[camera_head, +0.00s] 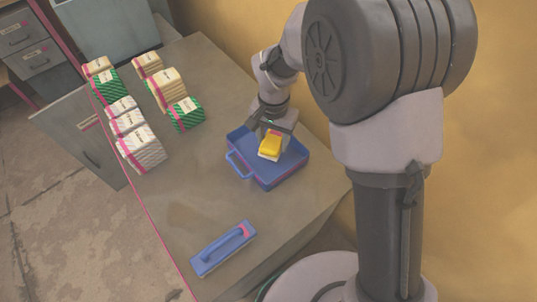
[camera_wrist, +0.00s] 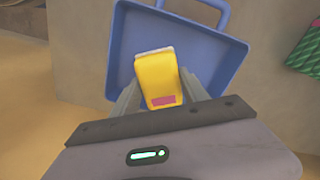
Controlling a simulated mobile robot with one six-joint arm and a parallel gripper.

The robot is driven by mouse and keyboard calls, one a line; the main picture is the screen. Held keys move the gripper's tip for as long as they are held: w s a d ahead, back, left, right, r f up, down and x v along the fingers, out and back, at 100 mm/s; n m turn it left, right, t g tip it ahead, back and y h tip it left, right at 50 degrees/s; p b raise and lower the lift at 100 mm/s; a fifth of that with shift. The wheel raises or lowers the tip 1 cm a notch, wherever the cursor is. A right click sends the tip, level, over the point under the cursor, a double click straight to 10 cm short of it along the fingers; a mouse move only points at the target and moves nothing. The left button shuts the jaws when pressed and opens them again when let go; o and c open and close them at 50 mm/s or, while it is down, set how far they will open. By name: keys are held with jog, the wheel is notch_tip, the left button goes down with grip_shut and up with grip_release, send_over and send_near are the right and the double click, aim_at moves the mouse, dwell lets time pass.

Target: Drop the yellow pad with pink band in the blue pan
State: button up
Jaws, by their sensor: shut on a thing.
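The yellow pad (camera_head: 270,144) has a pale underside in the head view. In the wrist view the yellow pad (camera_wrist: 160,75) shows a small pink band near its lower end. My gripper (camera_head: 273,134) is shut on the pad; in the wrist view its fingers (camera_wrist: 160,97) are on both sides of the pad. The blue pan (camera_head: 285,175) is a rectangular tray with a handle on the table, and it also shows in the wrist view (camera_wrist: 228,60). The pad is over the pan's inside; I cannot tell whether it touches the floor of it.
Several wrapped stacks with pink and green stripes (camera_head: 140,148) stand on the left part of the table (camera_head: 205,205). A blue tool with a handle (camera_head: 223,250) lies at the front. Table between it and the stacks is clear. Grey cabinets (camera_head: 80,135) stand at left.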

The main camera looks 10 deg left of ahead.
jog(key=o, duration=1.3)
jog(key=shift+f, duration=0.15)
jog(key=shift+c, duration=0.2)
notch_tip(320, 180, up, 18)
jog(key=p, duration=0.7)
jog(key=shift+f, duration=0.25)
jog(key=s+d+r+t+y, duration=0.1)
jog(key=s+d+r, duration=0.2)
jog(key=d+r, duration=0.4)
jog(key=s+d+r+m+t+b, duration=0.1)
jog(key=s+d+t, duration=0.1)
jog(key=s+d, duration=0.3)
jog(key=s+d+r+m+t+y, duration=0.1)
jog(key=s+d+t, duration=0.1)
jog(key=s+d, duration=0.3)
jog(key=s, duration=0.4)
jog(key=shift+s+t+b, duration=0.25)
jog(key=shift+t+b, duration=0.1)
jog(key=shift+t, duration=0.05)
